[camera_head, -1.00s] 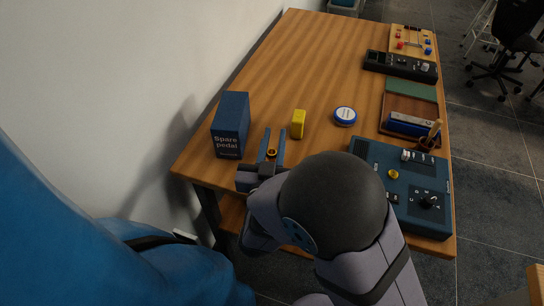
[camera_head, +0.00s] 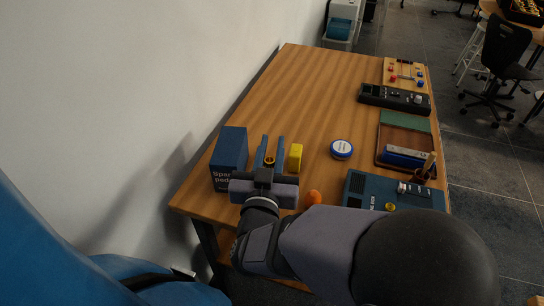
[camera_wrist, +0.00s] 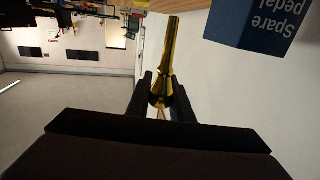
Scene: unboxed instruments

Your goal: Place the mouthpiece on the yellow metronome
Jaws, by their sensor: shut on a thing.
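My gripper (camera_head: 273,148) is shut on the gold mouthpiece (camera_head: 269,161), which shows between its two blue fingers. In the wrist view the mouthpiece (camera_wrist: 170,60) is long and tapered, with its wider end between the dark fingers (camera_wrist: 163,90) and its thin end pointing away. The yellow metronome (camera_head: 295,157) is a small upright block just right of my fingers in the head view. The mouthpiece appears held above the table, but the height is hard to judge. I cannot tell whether it touches the metronome.
A blue spare pedal box (camera_head: 229,158) stands close on the left. An orange object (camera_head: 313,198) is right of my wrist. A round white-and-blue tin (camera_head: 342,149), a blue device (camera_head: 370,192) and a wooden tray (camera_head: 383,137) lie to the right. The far table (camera_head: 310,85) is clear.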

